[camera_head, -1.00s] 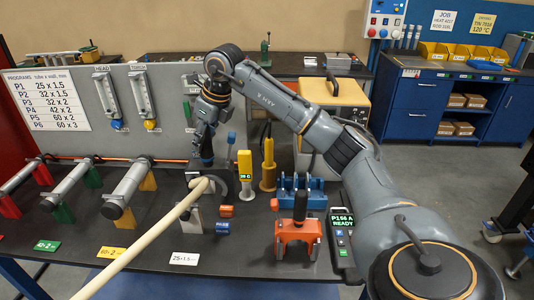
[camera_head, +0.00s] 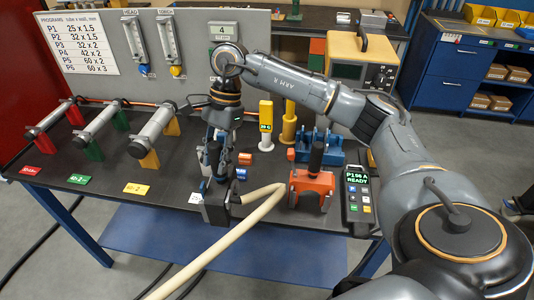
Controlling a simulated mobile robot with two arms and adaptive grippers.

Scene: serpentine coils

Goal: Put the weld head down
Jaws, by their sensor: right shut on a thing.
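My right gripper (camera_head: 212,165) points down at the front middle of the bench and is shut on the weld head (camera_head: 217,207), a dark block-like tool. A thick beige hose (camera_head: 225,236) curves out of its right side and runs down to the bottom of the picture. The weld head overlaps the bench's front edge in the picture; I cannot tell whether it touches the bench. The fingers and arm hide part of what is behind them. My left gripper is not in view.
An orange tool with a black handle (camera_head: 311,187) stands right of the hose, beside a handheld display (camera_head: 357,190). Behind are a blue rack (camera_head: 320,145) and yellow cylinders (camera_head: 266,125). Tubes on coloured stands (camera_head: 155,133) fill the left of the bench (camera_head: 105,165).

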